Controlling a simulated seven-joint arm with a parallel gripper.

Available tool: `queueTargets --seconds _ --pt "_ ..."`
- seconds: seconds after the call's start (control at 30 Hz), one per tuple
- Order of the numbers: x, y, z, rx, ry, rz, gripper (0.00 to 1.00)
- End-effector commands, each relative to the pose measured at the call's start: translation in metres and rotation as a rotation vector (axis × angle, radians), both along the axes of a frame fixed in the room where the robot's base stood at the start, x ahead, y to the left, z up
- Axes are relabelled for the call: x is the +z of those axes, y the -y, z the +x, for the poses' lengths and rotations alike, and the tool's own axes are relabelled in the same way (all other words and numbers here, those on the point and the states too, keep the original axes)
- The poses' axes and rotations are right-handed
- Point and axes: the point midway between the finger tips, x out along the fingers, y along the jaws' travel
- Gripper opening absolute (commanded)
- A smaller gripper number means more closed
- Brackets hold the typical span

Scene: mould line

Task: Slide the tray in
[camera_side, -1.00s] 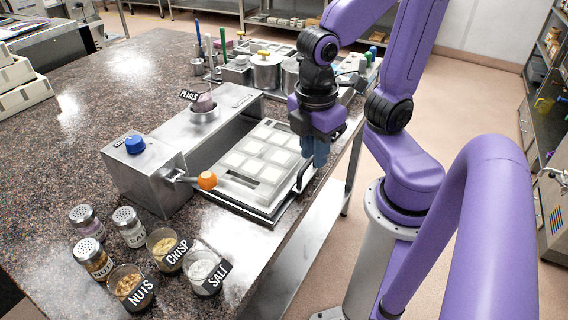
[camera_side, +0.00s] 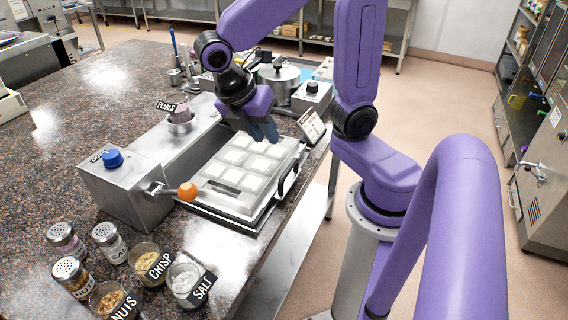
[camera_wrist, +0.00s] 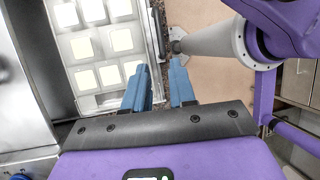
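The tray (camera_side: 217,198) is a flat metal mould with pale squares in most cells and some bare grey cells. It lies at the counter's edge beside the metal machine (camera_side: 125,195). A black handle (camera_side: 289,180) stands on its right side. My gripper (camera_side: 264,132) is above the far end of the tray, apart from the handle. In the wrist view its two blue fingers (camera_wrist: 159,84) are apart with nothing between them. The tray (camera_wrist: 84,52) is on the left there, and the handle (camera_wrist: 158,35) lies beyond the fingertips.
An orange-knobbed lever (camera_side: 188,191) sticks out of the machine close to the tray's near left corner. Shakers (camera_side: 108,240) and labelled glass cups (camera_side: 145,260) stand at the front. Pots and a small box (camera_side: 311,98) stand behind. The floor right of the counter is open.

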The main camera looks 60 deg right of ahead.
Motion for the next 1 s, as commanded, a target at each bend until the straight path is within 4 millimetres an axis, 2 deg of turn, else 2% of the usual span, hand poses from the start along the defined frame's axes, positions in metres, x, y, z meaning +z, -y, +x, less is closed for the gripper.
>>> queueTargets --seconds 0.4,0.6,0.8,1.0 --pt "-0.072 0.032 -0.015 -0.003 -0.004 -0.005 0.25" --pt "-0.099 0.042 -0.020 -0.002 -0.002 -0.002 0.25" --pt "-0.111 0.047 -0.022 -0.001 0.000 0.001 0.25" --pt "-0.114 0.048 -0.023 -0.001 0.001 0.001 0.25"
